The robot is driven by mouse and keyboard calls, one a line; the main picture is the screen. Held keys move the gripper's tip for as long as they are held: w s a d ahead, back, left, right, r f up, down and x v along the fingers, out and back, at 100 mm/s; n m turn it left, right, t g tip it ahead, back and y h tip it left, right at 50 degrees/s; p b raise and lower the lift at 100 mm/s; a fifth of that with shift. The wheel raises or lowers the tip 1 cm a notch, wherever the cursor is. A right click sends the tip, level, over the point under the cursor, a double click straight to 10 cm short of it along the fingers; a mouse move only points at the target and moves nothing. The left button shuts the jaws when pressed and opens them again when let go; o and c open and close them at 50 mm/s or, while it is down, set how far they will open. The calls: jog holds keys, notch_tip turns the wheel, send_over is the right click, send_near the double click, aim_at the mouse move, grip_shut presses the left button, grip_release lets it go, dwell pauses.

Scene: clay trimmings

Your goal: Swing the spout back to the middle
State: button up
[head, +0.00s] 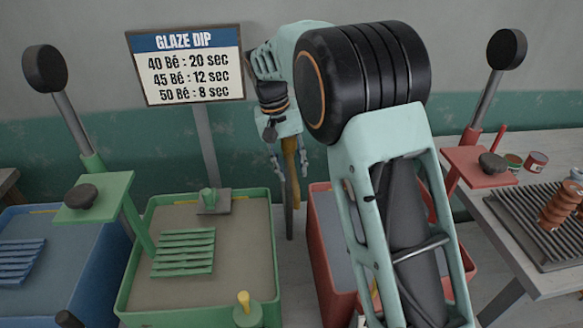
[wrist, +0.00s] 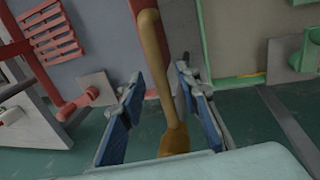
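The spout is a mustard-brown pipe (head: 290,158). In the head view it hangs between the green and red tanks, partly hidden by my gripper. In the wrist view the spout (wrist: 158,75) runs from the top edge down to a thicker brown end near the camera. My gripper (head: 291,165) has its two fingers apart, one on each side of the spout. In the wrist view the gripper (wrist: 161,82) shows gaps between the blue-grey fingers and the pipe, and neither finger clearly touches it. The spout's base is hard to make out.
A green tank (head: 125,290) with a slatted rack stands left of the spout, and a red tank (head: 321,262) stands right, mostly behind my arm. A blue tank (head: 50,300) is at far left. A glaze sign (head: 190,65) stands behind. A side table (head: 550,145) is at right.

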notch_tip(320, 180, up, 12)
jog(key=a, duration=0.2)
jog(key=shift+s+a, duration=0.15)
jog(key=shift+s, duration=0.1)
jog(key=shift+f, duration=0.1)
dwell(0.3)
